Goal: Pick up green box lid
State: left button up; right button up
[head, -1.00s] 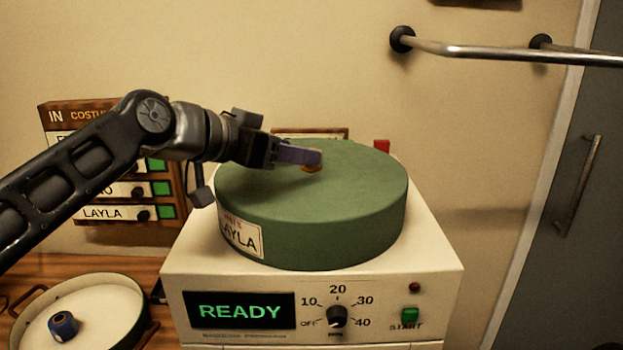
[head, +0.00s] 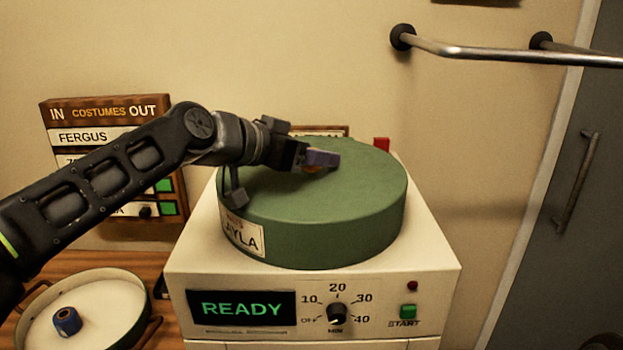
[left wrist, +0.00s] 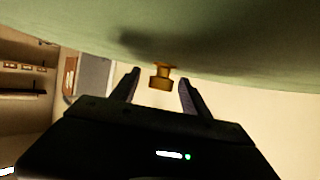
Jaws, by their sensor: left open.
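The green box lid (head: 350,205) is a round green top with a name label on its front side, and it sits on a white machine. A small brass knob stands on its top; it shows clearly in the left wrist view (left wrist: 160,77). My left gripper (head: 330,160) reaches over the lid from the left. In the left wrist view its two fingers (left wrist: 158,90) are apart, one on each side of the knob, with gaps on both sides. In the head view the fingers mostly hide the knob. My right gripper is not in view.
The white machine (head: 440,270) has a READY display (head: 241,309), a dial (head: 337,314) and a green start button (head: 408,311). A round open container (head: 110,290) with a blue spool (head: 67,321) stands at lower left. A costume board (head: 95,112) and a metal rail (head: 470,50) are on the wall.

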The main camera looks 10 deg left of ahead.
pick_arm(q)
grip_shut()
dwell(0.7)
dwell(0.8)
